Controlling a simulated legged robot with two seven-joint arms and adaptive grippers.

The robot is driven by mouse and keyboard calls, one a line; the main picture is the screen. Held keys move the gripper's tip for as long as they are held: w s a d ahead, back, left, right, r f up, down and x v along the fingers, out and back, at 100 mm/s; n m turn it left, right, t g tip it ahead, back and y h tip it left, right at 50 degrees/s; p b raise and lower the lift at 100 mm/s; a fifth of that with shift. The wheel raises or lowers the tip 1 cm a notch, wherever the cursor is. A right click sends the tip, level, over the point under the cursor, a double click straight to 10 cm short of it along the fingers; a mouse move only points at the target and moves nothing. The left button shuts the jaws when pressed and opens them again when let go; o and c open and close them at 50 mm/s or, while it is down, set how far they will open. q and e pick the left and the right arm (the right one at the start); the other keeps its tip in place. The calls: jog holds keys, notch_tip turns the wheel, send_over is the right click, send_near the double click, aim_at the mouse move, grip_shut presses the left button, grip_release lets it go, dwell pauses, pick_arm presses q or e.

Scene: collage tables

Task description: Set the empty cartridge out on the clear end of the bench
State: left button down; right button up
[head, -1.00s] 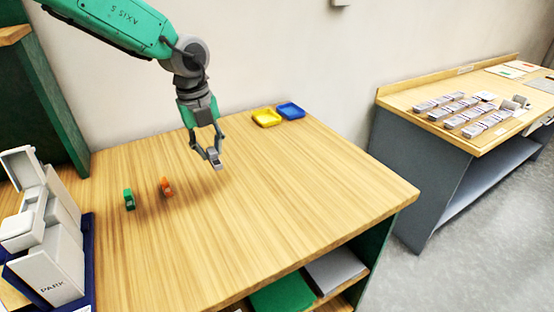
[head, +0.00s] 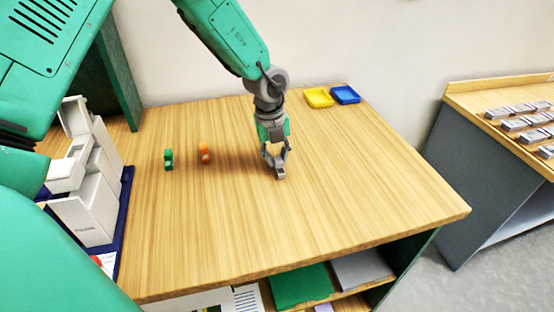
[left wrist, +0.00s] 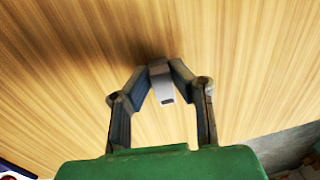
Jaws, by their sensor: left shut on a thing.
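My left gripper (head: 279,165) is over the middle of the wooden bench (head: 340,200), pointing down. It is shut on a small grey cartridge (head: 280,173), which is at or just above the bench top; I cannot tell if it touches. In the left wrist view the fingers (left wrist: 160,75) pinch the pale grey cartridge (left wrist: 163,90) with a dark slot on its face. A green cartridge-like piece (head: 168,159) and an orange one (head: 205,153) stand on the bench to the left. My right gripper is not in view.
A white device (head: 88,190) stands on a blue base at the bench's left. Yellow (head: 318,97) and blue (head: 345,94) trays lie at the back. The bench's right end is bare. A second table (head: 500,95) with rows of small blocks stands farther right.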

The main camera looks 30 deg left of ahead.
aim_at(281, 159)
pick_arm(q)
jog(key=shift+d+f, duration=0.3)
jog(key=shift+f, duration=0.25)
jog(key=shift+d+r, duration=0.15)
jog(key=shift+d, duration=0.45)
jog(key=c, duration=1.7)
grip_release()
jog(key=shift+a+f, duration=0.2)
jog(key=shift+o, duration=1.3)
jog(key=shift+a, duration=0.2)
jog(key=shift+a+f, duration=0.2)
jog(key=shift+a, duration=0.25)
jog(key=shift+d+r, duration=0.15)
jog(key=shift+r, duration=0.1)
jog(key=r, duration=0.4)
jog(key=shift+d+r, duration=0.2)
jog(key=shift+d, duration=0.2)
jog(key=r, duration=0.4)
jog(key=a+r, duration=0.1)
jog(key=r, duration=0.1)
jog(key=shift+s+r, duration=0.15)
jog(key=shift+s, duration=0.25)
jog(key=shift+d+r, duration=0.15)
jog(key=shift+r, duration=0.55)
